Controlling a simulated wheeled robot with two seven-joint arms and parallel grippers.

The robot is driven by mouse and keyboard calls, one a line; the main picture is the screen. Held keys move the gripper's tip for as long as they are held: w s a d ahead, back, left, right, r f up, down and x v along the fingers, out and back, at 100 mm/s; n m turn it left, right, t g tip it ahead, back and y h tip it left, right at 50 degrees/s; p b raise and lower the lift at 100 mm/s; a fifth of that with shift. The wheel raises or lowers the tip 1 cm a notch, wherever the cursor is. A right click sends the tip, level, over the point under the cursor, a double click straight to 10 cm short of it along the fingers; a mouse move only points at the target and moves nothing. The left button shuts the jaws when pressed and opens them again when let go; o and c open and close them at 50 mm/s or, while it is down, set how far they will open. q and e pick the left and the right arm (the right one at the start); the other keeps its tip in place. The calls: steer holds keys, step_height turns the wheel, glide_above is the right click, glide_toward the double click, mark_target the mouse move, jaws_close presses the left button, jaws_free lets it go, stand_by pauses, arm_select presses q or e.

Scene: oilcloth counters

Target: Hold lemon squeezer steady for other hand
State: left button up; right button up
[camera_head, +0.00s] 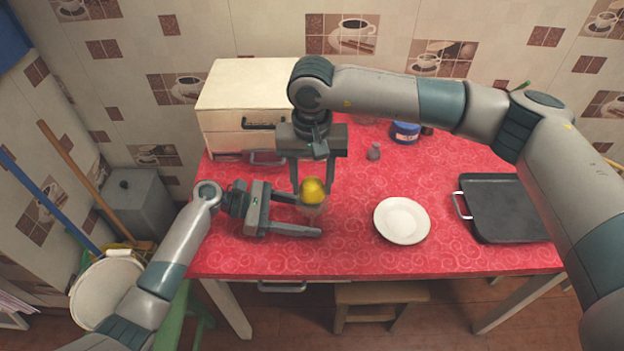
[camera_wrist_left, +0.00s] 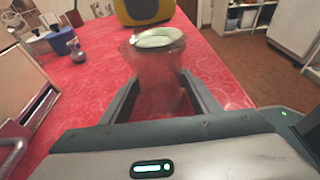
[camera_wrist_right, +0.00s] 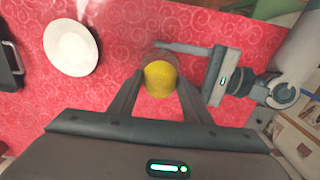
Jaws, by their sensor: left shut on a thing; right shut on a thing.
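The lemon squeezer (camera_wrist_left: 158,98) is a clear, glass-like piece between the fingers of my left gripper (camera_wrist_left: 160,92) in the left wrist view. In the head view my left gripper (camera_head: 308,214) is low over the red table, shut on the squeezer (camera_head: 311,211), which is faint and partly hidden. A yellow lemon (camera_head: 313,190) is held between the fingers of my right gripper (camera_head: 311,187), directly above the squeezer. The lemon (camera_wrist_right: 160,78) also shows in the right wrist view, covering most of the squeezer. Whether lemon and squeezer touch cannot be told.
A white plate (camera_head: 402,220) lies right of the grippers, and a dark tray (camera_head: 506,208) farther right. A cream cabinet (camera_head: 240,95) stands at the back left. A blue jar (camera_head: 405,132) and a small grey shaker (camera_head: 374,152) stand at the back. The front middle is clear.

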steer(key=shift+r, duration=0.15)
steer(key=shift+r, duration=0.9)
steer(key=shift+f, duration=0.95)
stand_by(0.8)
steer(key=shift+r, duration=0.95)
steer(key=shift+f, duration=1)
stand_by(0.6)
steer(key=shift+r, duration=1)
steer(key=shift+r, duration=0.15)
steer(key=shift+f, duration=1.2)
steer(key=shift+r, duration=0.15)
